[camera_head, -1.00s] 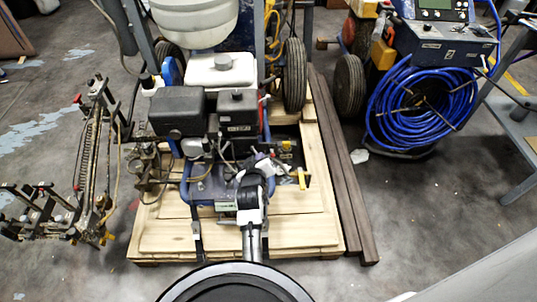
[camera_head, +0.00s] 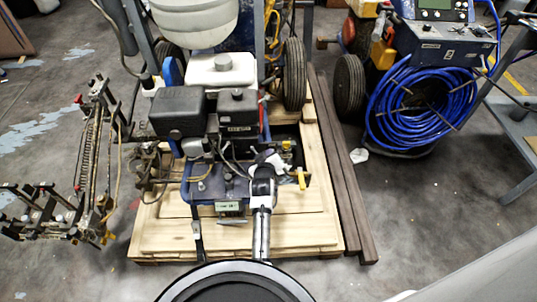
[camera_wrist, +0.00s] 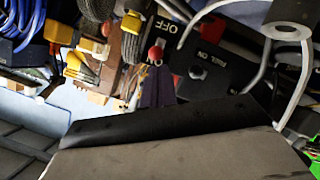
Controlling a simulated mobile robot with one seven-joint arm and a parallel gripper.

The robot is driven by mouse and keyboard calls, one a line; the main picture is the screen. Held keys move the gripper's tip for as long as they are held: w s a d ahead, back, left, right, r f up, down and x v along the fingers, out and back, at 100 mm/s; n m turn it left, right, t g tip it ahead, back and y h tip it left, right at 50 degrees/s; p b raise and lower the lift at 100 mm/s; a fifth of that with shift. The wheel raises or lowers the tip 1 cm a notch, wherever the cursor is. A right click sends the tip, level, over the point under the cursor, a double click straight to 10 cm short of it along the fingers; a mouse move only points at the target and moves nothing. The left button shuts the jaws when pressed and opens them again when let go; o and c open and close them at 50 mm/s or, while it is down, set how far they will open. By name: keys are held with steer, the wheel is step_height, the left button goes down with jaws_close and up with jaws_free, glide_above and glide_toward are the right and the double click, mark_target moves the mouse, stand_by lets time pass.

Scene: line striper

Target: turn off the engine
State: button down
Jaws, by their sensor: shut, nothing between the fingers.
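The engine (camera_head: 205,115), with black covers and a white tank on top, sits in the blue-framed machine on a wooden pallet. My gripper (camera_head: 276,162) is at the engine's lower right side, partly hidden by my own wrist. In the wrist view, the dark fingers of my gripper (camera_wrist: 157,78) are together and empty. Just past their tips is a red knob (camera_wrist: 155,53), close to or touching them; I cannot tell which. A black panel (camera_wrist: 210,75) beside it bears a red spot and white lettering, with "OFF" readable above. No switch position can be made out.
A yellow handle (camera_head: 302,178) sticks out just right of my gripper. A coiled blue hose (camera_head: 415,105) hangs on a unit at right. Dark planks (camera_head: 345,180) lie along the pallet (camera_head: 160,235). The floor right of them is mostly clear.

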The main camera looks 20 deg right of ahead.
steer(key=shift+f, duration=0.15)
steer(key=shift+s+a+f+t+b, duration=0.15)
steer(key=shift+t+b, duration=0.15)
steer(key=shift+b, duration=0.25)
steer(key=shift+s+f+t+h+b, duration=0.2)
steer(key=shift+t+h+b, duration=0.15)
steer(key=shift+b, duration=0.3)
steer(key=shift+f, duration=0.1)
steer(key=shift+s+a+f+b, duration=0.1)
steer(key=shift+s+f+b, duration=0.1)
steer(key=shift+f+b, duration=0.35)
steer(key=shift+s+f+b, duration=0.2)
steer(key=shift+f+b, duration=0.15)
steer(key=shift+f, duration=0.35)
steer(key=shift+r, duration=0.25)
